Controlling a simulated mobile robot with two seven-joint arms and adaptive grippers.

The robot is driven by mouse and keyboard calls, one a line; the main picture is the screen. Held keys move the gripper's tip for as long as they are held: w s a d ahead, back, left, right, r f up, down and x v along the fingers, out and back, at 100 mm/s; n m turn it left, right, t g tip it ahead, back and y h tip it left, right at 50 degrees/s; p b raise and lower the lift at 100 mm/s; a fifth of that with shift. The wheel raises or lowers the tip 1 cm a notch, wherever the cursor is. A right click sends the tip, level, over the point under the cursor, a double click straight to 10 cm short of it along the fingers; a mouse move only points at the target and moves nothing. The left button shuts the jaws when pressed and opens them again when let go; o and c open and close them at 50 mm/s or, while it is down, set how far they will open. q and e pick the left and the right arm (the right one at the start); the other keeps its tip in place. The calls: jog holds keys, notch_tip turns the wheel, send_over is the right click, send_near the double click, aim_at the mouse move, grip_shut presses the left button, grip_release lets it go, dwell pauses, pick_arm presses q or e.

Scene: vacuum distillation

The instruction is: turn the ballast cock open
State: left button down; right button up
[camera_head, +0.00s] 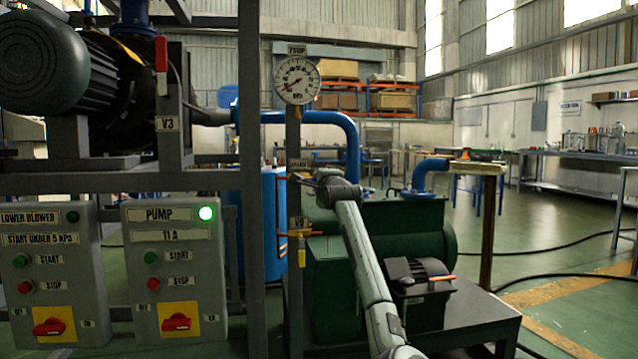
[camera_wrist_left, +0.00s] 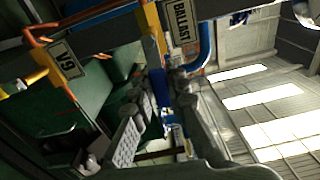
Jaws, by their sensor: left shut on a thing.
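The ballast cock shows in the left wrist view as a brass-yellow body (camera_wrist_left: 150,28) beside the BALLAST label (camera_wrist_left: 182,20), with a blue handle (camera_wrist_left: 160,88). In the head view the BALLAST label (camera_head: 297,163) is small on the grey post. My left gripper (camera_head: 314,181) is at the post just below that label. In the left wrist view my left gripper (camera_wrist_left: 168,95) is shut on the blue handle, its fingers on both sides. The fingers hide part of the handle, so its exact angle is unclear. My right gripper is in neither view.
Copper piping (camera_wrist_left: 62,75) and the V9 tag (camera_wrist_left: 67,60) are close to the cock. The pressure gauge (camera_head: 297,80) is above on the post. A green pump tank (camera_head: 405,232) stands behind my arm. The pump control box (camera_head: 176,268) is at left.

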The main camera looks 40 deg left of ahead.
pick_arm(q)
jog(key=c, duration=1.5)
grip_release()
jog(key=v, duration=1.2)
jog(key=shift+a, duration=0.1)
